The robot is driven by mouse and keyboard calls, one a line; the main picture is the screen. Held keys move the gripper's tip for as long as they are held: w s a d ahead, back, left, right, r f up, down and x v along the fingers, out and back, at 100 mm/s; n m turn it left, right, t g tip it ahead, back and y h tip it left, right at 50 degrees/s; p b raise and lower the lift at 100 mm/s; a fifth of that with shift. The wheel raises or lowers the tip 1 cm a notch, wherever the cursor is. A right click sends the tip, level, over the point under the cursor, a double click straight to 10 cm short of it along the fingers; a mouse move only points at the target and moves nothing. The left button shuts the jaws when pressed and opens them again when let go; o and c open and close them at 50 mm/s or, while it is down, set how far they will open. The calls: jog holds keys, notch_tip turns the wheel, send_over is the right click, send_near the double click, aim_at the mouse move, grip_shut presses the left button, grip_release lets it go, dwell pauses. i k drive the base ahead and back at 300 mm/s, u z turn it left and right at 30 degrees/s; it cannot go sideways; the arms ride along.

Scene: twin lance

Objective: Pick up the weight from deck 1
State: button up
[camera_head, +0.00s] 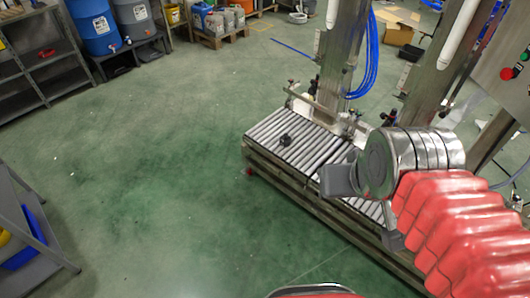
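A small dark object, which looks like the weight (285,140), sits on the rollers of a metal roller conveyor (262,132), near its left end. No deck number is readable. My gripper (367,208) is at the end of my red-sleeved arm, on the right side of the head view. Its two dark grey fingers are apart, with rollers visible between them and nothing held. In the picture it is to the right of and below the small dark object, clearly apart from it.
Steel columns (343,50) with blue hoses rise behind the conveyor. A control panel with a red button (507,74) is at the far right. The green floor left of the conveyor is clear.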

aim_at(285, 140)
jog(key=u, duration=0.05)
jog(key=k, duration=0.3)
jog(key=u, duration=0.45)
jog(key=i, duration=0.45)
jog(key=u, duration=0.65)
jog(key=i, duration=2.05)
jog(key=z, duration=1.05)
jog(key=i, duration=0.6)
jog(key=z, duration=0.45)
